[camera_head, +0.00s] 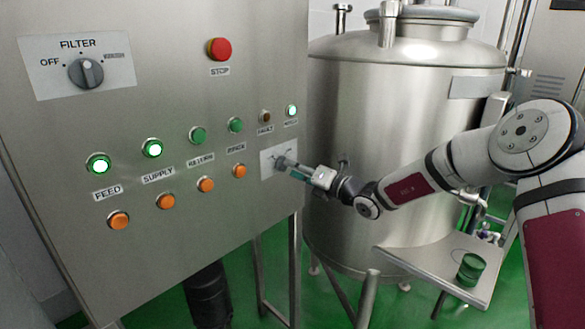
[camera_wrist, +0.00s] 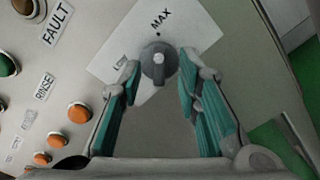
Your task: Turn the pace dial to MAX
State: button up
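The pace dial (camera_wrist: 157,62) is a round dark grey knob on a white plate (camera_wrist: 190,35) in the wrist view. The plate reads MAX above the dial; a smaller label at the dial's left is too blurred to read. The dial's ridge runs roughly up and down; which end is the pointer is unclear. My gripper (camera_wrist: 159,68) is open, with one teal-padded finger on each side of the dial and gaps visible between. In the head view my gripper (camera_head: 286,165) is at the small white plate (camera_head: 268,160) on the panel's right edge and hides most of the dial.
The steel panel (camera_head: 230,115) carries a filter knob (camera_head: 86,73), a red stop button (camera_head: 219,49), lit green buttons (camera_head: 98,164) and orange buttons (camera_head: 166,201) left of my gripper. A steel tank (camera_head: 375,120) and a side shelf (camera_head: 430,262) stand at the right.

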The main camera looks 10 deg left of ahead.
jog(key=v, duration=1)
jog(key=shift+s+d, duration=0.1)
jog(key=s+a+r+n+g+h, duration=0.2)
jog(key=s+n+g, duration=0.2)
jog(key=s+n, duration=0.65)
jog(key=s+a+r+n+g+h, duration=0.1)
jog(key=s+r+n+g, duration=0.3)
jog(key=s+n, duration=0.6)
jog(key=s+d+r+n+t+h, duration=0.1)
jog(key=s+d+n+h, duration=1)
jog(key=s+d, duration=1)
jog(key=n, duration=0.3)
jog(key=shift+s+r+t, duration=0.4)
jog(key=shift+a+n, duration=0.15)
jog(key=shift+n, duration=0.1)
